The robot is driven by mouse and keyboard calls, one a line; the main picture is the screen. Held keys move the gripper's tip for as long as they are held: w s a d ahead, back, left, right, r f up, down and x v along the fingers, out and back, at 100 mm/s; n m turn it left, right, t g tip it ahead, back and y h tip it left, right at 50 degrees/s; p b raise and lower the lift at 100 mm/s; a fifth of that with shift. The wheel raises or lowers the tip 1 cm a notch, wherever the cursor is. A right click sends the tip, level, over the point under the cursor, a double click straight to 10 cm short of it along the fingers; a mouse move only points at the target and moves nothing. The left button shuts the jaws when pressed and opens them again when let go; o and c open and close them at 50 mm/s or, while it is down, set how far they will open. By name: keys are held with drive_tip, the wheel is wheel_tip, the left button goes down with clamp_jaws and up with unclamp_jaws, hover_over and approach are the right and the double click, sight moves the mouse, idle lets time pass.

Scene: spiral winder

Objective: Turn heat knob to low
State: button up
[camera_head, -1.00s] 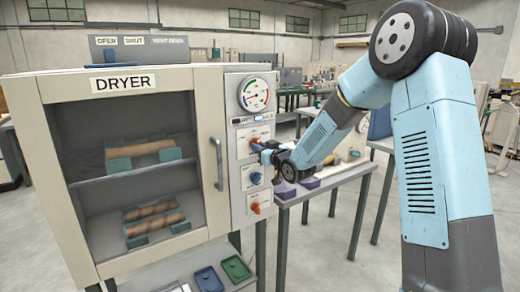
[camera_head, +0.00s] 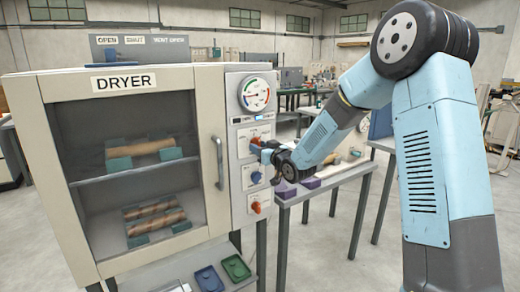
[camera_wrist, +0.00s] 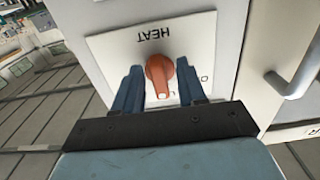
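The orange-red heat knob (camera_wrist: 160,78) sits on a white plate labelled HEAT (camera_wrist: 151,38), which appears upside down in the wrist view. The knob's tapered end points toward the bottom of that view. Parts of other lettering show at the right of the plate, mostly hidden. My gripper (camera_wrist: 159,68) has its two blue fingers spread, one on each side of the knob, with visible gaps. In the head view the knob (camera_head: 255,141) is partly behind my gripper (camera_head: 266,151), which is close to the dryer's control panel.
The dryer (camera_head: 60,240) has a closed glass door with a handle (camera_head: 218,163) left of the panel. A dial gauge (camera_head: 255,95) is above, and a blue knob (camera_head: 256,178) and orange knob (camera_head: 256,208) are below. A table (camera_head: 345,172) stands close on the right.

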drive_tip(key=v, duration=1.3)
drive_tip(key=shift+s+d, duration=0.3)
drive_tip(key=s+d+r+m+g+h, duration=0.2)
drive_tip(key=s+d+r+h, duration=0.1)
drive_tip(key=s+d+h, duration=0.3)
drive_tip(key=s+d+r+m+g+h, duration=0.2)
drive_tip(key=s+d+r+h, duration=0.15)
drive_tip(key=s+d, duration=0.3)
drive_tip(key=s+d+m+g, duration=0.1)
drive_tip(key=s+d+g, duration=0.1)
drive_tip(key=s, duration=0.8)
drive_tip(key=s+d+m+g, duration=0.1)
drive_tip(key=s+d+g, duration=0.1)
drive_tip(key=s, duration=0.9)
drive_tip(key=shift+m+g, duration=0.4)
drive_tip(key=shift+g, duration=0.3)
